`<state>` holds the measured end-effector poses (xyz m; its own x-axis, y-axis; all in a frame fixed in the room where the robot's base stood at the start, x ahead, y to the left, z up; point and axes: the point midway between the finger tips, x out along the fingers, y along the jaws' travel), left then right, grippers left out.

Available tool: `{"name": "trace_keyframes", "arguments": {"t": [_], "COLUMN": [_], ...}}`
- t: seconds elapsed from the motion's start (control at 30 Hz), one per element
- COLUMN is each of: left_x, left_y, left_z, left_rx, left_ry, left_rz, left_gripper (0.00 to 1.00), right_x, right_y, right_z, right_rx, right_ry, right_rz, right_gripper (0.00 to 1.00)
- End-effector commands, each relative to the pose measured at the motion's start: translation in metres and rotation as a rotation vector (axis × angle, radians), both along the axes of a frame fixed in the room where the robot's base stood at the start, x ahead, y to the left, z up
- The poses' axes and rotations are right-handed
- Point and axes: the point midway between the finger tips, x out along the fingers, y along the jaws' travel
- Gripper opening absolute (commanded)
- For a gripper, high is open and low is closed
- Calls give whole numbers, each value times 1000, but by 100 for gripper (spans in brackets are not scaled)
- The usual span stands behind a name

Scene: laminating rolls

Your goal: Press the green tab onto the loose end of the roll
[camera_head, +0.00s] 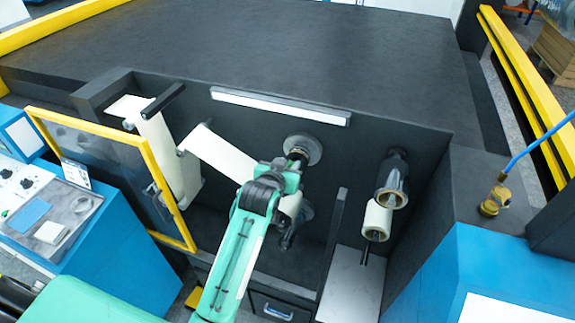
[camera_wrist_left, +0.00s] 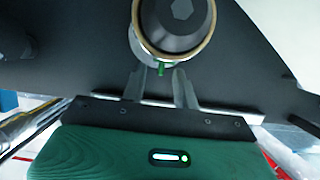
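My left gripper (camera_wrist_left: 160,72) reaches up to a roll (camera_wrist_left: 145,48) in the left wrist view. Its two fingers stand apart, one on each side of a small green tab (camera_wrist_left: 162,69). The tab sits at the roll's lower edge; I cannot tell how firmly it is attached. The roll has a tan rim around a dark core with a hex recess. In the head view my left gripper (camera_head: 292,166) is in front of the roll's spindle (camera_head: 303,147), and its wrist hides most of the roll. The loose end cannot be made out. My right gripper is not in view.
A pale web (camera_head: 222,152) runs from the left rollers toward the spindle. Another roll (camera_head: 377,219) and a dark spindle (camera_head: 393,178) stand at right. A yellow-framed clear door (camera_head: 110,172) stands open at left. A dark upright bar (camera_head: 332,240) stands right of my arm.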

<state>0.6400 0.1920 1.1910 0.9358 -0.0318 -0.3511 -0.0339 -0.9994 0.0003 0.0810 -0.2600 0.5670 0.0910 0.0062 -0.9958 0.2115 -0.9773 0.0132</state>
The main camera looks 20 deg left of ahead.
Motion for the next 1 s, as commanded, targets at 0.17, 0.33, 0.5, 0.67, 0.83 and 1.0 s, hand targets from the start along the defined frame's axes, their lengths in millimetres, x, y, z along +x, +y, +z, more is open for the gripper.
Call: {"name": "trace_keyframes", "arguments": {"t": [0.17,0.33,0.5,0.67,0.83,1.0], "left_x": [-3,-20,-49,-77,-105,-122], "left_y": [0,1,2,3,4,4], "left_z": [1,5,15,25,36,45], "left_rx": [0,0,0,1,0,0], "left_ry": [-2,-3,-3,-3,-2,-1], "left_rz": [0,0,0,0,0,0], "left_gripper": [30,30,30,30,30,30], "right_x": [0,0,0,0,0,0], "right_y": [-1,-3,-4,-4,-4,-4], "right_z": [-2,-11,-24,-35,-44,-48], "right_rx": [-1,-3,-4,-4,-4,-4], "right_ry": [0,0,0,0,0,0], "right_rz": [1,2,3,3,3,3], "right_gripper": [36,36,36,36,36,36]}}
